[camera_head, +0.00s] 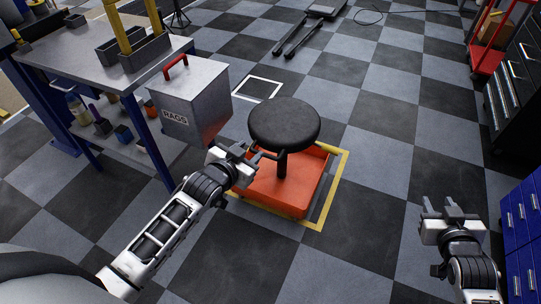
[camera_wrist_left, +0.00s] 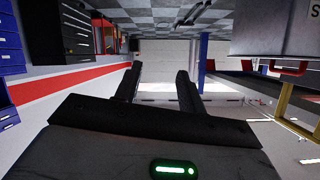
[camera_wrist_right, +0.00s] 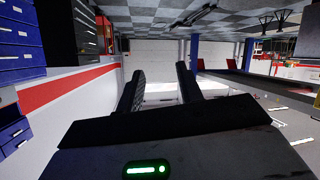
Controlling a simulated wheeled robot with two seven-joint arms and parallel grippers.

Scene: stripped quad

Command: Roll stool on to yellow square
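The stool has a round black seat (camera_head: 284,123) on a short post above a square orange-red tray base (camera_head: 277,191). It stands upright on the floor. The yellow square (camera_head: 333,187) is an outline around the base, showing along its right and front sides. The base lies close to the front line; its far left side is hidden, so I cannot tell whether it is fully inside. My left gripper (camera_head: 252,161) is just left of the stool's post, below seat height; contact is unclear. Its fingers are apart and empty in the left wrist view (camera_wrist_left: 158,82). My right gripper (camera_head: 449,210) is open and empty at the right.
A grey workbench (camera_head: 110,72) stands at the left, with a silver RAGS bin (camera_head: 192,110) on its near side. A white square outline (camera_head: 257,88) lies behind the stool. Blue drawers (camera_head: 523,215) and a black cabinet (camera_head: 515,80) line the right. The checkered floor between is clear.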

